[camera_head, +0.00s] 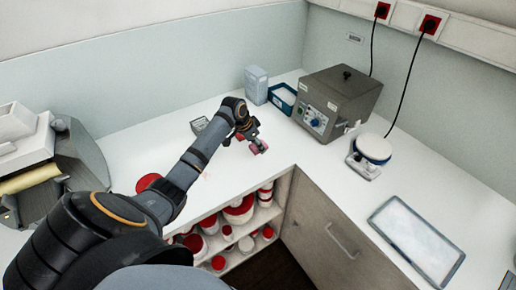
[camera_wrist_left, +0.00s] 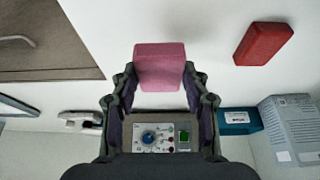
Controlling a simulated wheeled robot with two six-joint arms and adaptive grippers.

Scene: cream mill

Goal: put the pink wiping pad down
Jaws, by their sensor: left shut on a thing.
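My left gripper (camera_head: 254,139) is shut on the pink wiping pad (camera_wrist_left: 160,65), which sticks out between the two fingers (camera_wrist_left: 160,100) in the left wrist view. In the head view the pad (camera_head: 261,148) shows small at the gripper's tip, over the white counter near its inner corner. I cannot tell whether the pad touches the counter. My right gripper is not in view.
A red block (camera_wrist_left: 265,43) lies on the counter beside the gripper. Red-lidded jars (camera_head: 238,210) fill shelves below.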

